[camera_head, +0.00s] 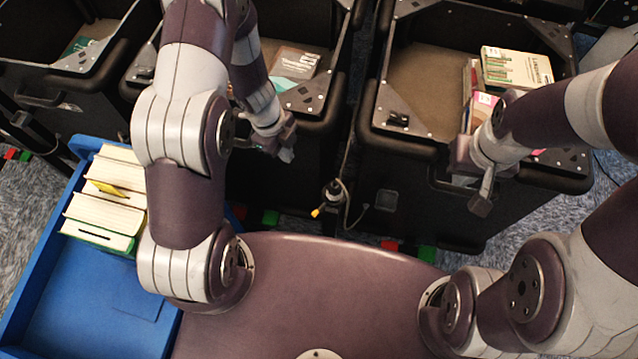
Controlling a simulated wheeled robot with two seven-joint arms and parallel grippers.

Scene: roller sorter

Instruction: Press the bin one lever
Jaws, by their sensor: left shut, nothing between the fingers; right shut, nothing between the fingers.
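Several black bins stand in a row across the back: a far-left bin (25,108), a middle bin (315,128) and a right bin (375,140). No number shows on them, so I cannot tell which is bin one. A small black fitting (398,119) sits on the right bin's near-left corner plate; I cannot tell whether it is a lever. My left gripper (287,155) is shut and empty at the middle bin's near side. My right gripper (480,205) is shut and empty, pointing down at the right bin's near side. My arms hide parts of both bins' rims.
A blue tray (85,300) at the left holds several books (105,205). Books also lie in the middle bin (295,65) and right bin (515,68). A cabled black part with a yellow tip (333,192) is in the gap between these bins.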

